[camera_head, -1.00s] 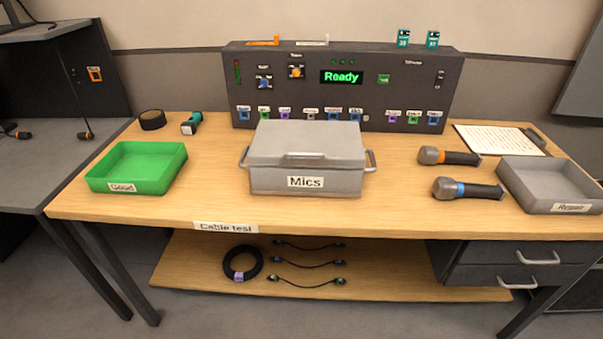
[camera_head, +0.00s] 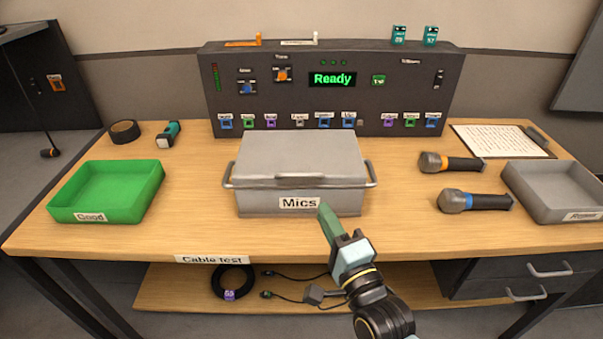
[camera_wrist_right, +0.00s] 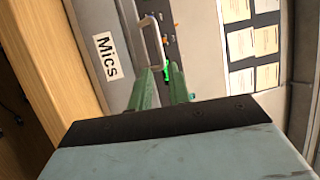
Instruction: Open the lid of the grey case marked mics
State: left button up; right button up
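The grey case marked Mics (camera_head: 255,201) stands in the middle of the wooden table. Its lid (camera_head: 300,152) is closed and has a handle (camera_head: 300,180) along its front, with side handles at both ends. My right gripper (camera_head: 325,210) is in front of the case, near the right end of the Mics label. In the right wrist view its two green fingers (camera_wrist_right: 162,78) are apart with nothing between them. They point toward the lid handle (camera_wrist_right: 150,35), and the label (camera_wrist_right: 108,57) is to their left. My left gripper is not in view.
A green Good tray (camera_head: 90,216) is on the left and a grey tray (camera_head: 560,212) on the right. Two microphones (camera_head: 475,201) lie between case and grey tray. A control panel (camera_head: 290,103) reading Ready stands behind the case.

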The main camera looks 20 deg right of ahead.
jog(key=x, duration=0.4)
jog(key=b+x, duration=0.1)
jog(key=x, duration=0.6)
jog(key=shift+w+d+f, duration=0.15)
jog(key=shift+w+f, duration=0.15)
jog(key=shift+w, duration=0.05)
grip_shut()
